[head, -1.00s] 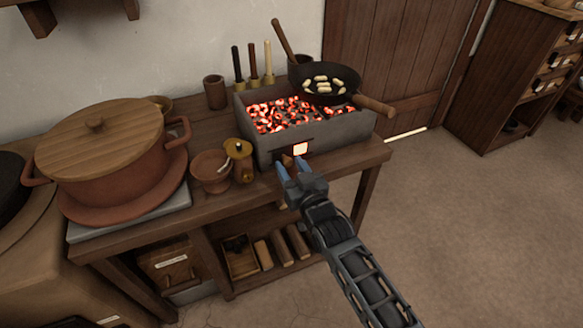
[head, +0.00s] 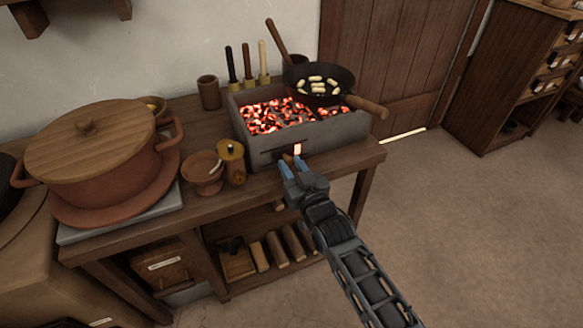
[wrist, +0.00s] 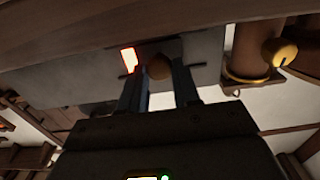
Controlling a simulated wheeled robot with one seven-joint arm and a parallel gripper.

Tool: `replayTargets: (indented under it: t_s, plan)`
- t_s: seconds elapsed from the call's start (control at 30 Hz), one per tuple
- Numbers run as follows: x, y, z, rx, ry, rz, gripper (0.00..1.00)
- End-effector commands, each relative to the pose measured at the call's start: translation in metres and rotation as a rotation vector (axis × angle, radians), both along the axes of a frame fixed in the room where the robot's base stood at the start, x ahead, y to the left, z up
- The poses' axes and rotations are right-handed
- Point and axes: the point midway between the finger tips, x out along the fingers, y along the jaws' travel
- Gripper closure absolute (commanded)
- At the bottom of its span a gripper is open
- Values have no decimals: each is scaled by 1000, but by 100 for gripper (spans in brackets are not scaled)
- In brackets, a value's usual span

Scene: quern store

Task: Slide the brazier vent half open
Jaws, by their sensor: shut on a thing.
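The stone brazier (head: 340,129) stands on the wooden table, full of glowing coals. Low in its front is the vent, where a narrow upright strip of orange glow (head: 297,149) shows; it also shows in the wrist view (wrist: 128,60). A small brown knob (head: 288,158) on the vent's slide sits just left of the glow, and it shows in the wrist view (wrist: 159,66) too. My gripper (head: 290,167) reaches up from the front, shut on the knob, with a finger on either side of it. The slide plate itself is mostly hidden.
A frying pan (head: 318,80) rests on the brazier's back right, its handle jutting right. A big lidded pot (head: 90,165) is farther left. Open floor lies to the right.

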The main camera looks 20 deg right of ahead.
Motion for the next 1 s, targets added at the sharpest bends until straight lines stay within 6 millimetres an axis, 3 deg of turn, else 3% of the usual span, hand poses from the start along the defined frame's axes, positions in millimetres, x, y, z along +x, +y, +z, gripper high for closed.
replayTargets:
  t_s: [0.27, 0.3, 0.53, 0.83, 1.0]
  plan:
    - [0, 1, 0, 1, -1, 1, 100]
    - [0, 1, 0, 1, -1, 1, 67]
    - [0, 0, 0, 1, 0, 0, 45]
    - [-3, 0, 0, 0, 1, 0, 44]
    - [-23, 0, -1, 1, 3, 0, 44]
